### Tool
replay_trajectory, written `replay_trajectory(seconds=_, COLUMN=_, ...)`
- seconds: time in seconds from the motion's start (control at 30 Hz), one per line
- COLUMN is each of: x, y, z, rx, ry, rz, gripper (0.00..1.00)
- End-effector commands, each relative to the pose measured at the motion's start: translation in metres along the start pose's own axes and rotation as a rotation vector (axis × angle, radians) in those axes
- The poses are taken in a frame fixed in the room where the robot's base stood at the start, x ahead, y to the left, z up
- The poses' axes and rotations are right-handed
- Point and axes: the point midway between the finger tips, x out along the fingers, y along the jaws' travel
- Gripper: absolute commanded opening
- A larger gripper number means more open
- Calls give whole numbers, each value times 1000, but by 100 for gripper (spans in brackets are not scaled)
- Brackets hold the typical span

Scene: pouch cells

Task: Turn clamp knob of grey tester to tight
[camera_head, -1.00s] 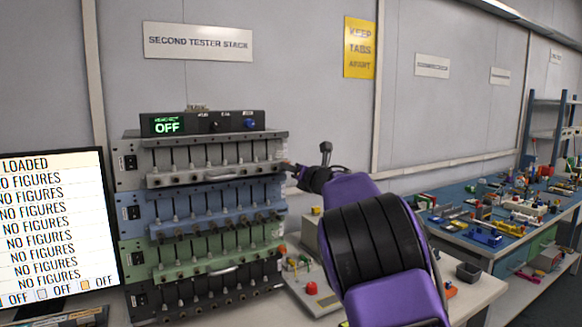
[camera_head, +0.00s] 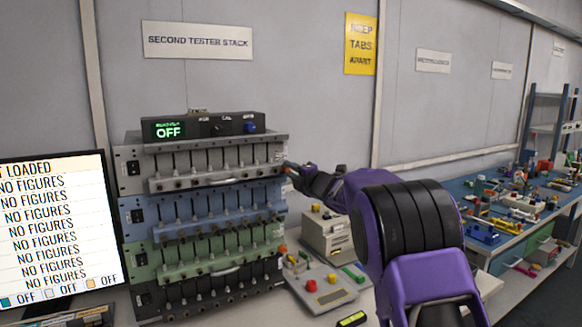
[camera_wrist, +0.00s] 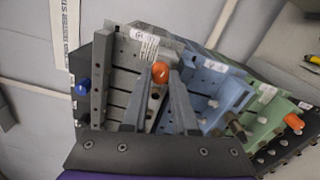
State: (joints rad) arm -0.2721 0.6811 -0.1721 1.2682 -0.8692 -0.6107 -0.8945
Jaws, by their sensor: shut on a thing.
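The grey tester (camera_head: 212,143) is the top shelf unit of the stack, above a blue one and a green one. Its pale front panel also shows in the wrist view (camera_wrist: 124,80). An orange clamp knob (camera_wrist: 160,70) sits at its right end, between my fingertips in the wrist view. My gripper (camera_head: 292,169) reaches the right end of the grey tester from the right; it also shows in the wrist view (camera_wrist: 160,82). It is shut on the knob. The fingers hide part of the knob, and I cannot read any tight mark.
The blue tester (camera_head: 130,216) and green tester (camera_head: 134,259) stand below. A black control box with a green OFF display (camera_head: 168,130) sits on top. A monitor (camera_head: 55,220) is at left. A beige device (camera_head: 327,236) and a panel with coloured buttons (camera_head: 322,291) stand at right.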

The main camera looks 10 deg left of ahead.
Motion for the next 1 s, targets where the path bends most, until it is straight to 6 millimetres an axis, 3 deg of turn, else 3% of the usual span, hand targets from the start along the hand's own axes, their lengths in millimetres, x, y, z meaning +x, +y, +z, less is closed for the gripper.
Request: replay_trajectory(seconds=1.0, x=0, y=2, z=1, rx=900, ry=0, rz=-1, gripper=0)
